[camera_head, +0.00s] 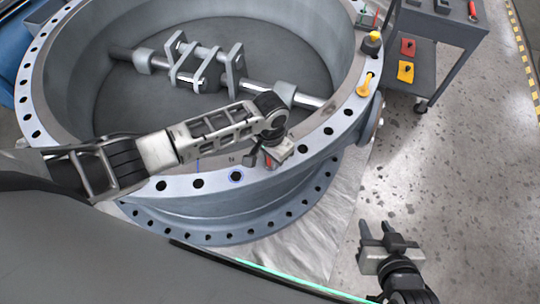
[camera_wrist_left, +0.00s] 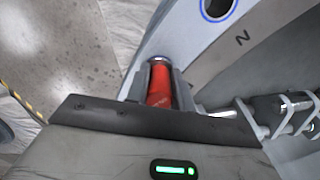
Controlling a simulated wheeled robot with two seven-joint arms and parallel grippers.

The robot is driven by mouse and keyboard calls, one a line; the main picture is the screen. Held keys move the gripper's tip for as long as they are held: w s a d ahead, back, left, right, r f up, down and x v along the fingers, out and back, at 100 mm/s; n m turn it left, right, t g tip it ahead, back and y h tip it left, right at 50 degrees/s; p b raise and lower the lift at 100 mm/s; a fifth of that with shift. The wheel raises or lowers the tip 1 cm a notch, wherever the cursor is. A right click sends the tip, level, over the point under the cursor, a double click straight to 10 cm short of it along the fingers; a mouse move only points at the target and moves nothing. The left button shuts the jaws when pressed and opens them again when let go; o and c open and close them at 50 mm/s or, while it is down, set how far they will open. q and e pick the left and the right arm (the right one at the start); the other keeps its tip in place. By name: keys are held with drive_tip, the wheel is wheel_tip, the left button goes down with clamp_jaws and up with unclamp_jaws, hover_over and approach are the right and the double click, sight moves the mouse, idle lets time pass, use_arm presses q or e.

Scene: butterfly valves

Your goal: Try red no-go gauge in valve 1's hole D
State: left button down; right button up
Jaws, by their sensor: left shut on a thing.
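My left gripper (camera_head: 262,160) is shut on the red no-go gauge (camera_wrist_left: 159,86), whose red body shows between the fingers in the left wrist view. In the head view the gripper is over the near flange (camera_head: 215,182) of the big grey valve, to the right of a blue-ringed hole (camera_head: 236,176). That hole also shows at the top of the left wrist view (camera_wrist_left: 217,8), apart from the gauge. A letter N is marked beside it; I cannot read a D. My right gripper (camera_head: 374,230) is open and empty over the floor.
A yellow gauge (camera_head: 365,85) stands at the flange's right side, and another yellow-topped piece (camera_head: 374,36) is beyond it. A dark cart (camera_head: 440,30) at the upper right carries red and yellow pieces. The valve's shaft (camera_head: 265,95) crosses its bore.

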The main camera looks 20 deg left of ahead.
use_arm(q)
drive_tip(key=shift+r+p, duration=1.05)
drive_tip(key=shift+r, duration=2.15)
